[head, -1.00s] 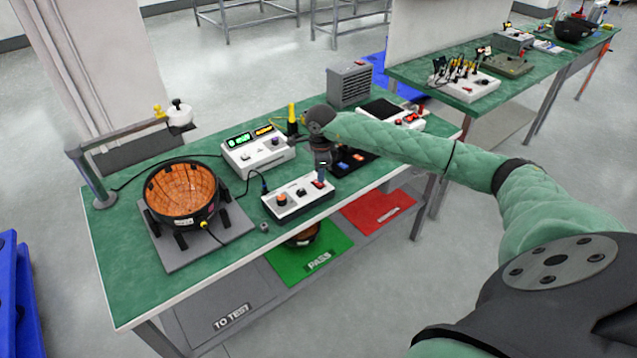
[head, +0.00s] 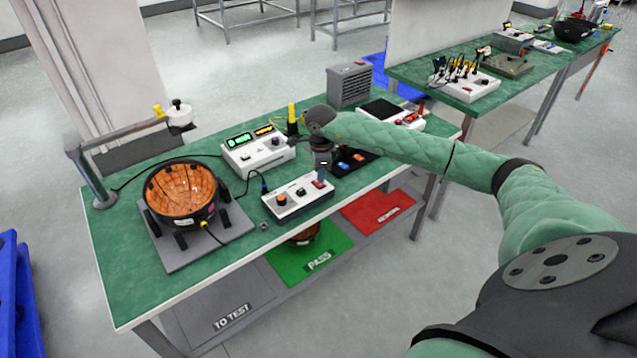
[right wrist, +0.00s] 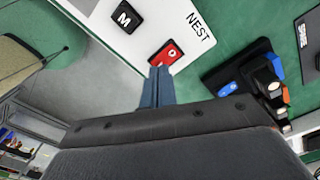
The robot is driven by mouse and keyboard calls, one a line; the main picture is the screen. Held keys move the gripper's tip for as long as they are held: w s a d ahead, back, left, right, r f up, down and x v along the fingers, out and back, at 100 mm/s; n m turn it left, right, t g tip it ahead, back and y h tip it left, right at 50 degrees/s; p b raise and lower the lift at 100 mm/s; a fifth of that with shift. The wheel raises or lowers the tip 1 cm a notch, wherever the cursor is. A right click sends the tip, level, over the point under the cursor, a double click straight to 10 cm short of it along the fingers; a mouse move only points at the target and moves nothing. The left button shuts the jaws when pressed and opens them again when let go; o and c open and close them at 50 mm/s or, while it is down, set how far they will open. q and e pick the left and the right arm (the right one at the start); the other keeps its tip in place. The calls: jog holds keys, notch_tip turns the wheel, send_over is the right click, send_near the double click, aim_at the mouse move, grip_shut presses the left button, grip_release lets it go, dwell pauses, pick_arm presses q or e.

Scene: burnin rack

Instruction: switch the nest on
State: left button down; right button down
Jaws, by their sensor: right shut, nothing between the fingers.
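The nest control box (head: 297,197) is a white and grey box on the green bench, with an orange knob, a black knob and a red switch (head: 318,184) at its right end. The right wrist view shows the red rocker switch (right wrist: 168,53) beside the printed word NEST, with a black M button to its left. My right gripper (head: 321,175) is shut and empty, its fingers pointing down at the switch. In the right wrist view its blue-grey fingertips (right wrist: 158,72) are at the switch's near edge; I cannot tell whether they touch. My left gripper is not in view.
A white supply with lit displays (head: 258,155) stands behind the nest box. A dark tray (head: 352,161) with blue and orange items lies right of the gripper.

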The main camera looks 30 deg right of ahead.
aim_at(320, 185)
jog(key=shift+f+b, duration=0.8)
jog(key=shift+f, duration=0.15)
dwell(1.0)
jog(key=shift+r, duration=0.1)
jog(key=shift+r+p, duration=0.8)
jog(key=shift+r, duration=2.6)
jog(key=shift+a, duration=0.1)
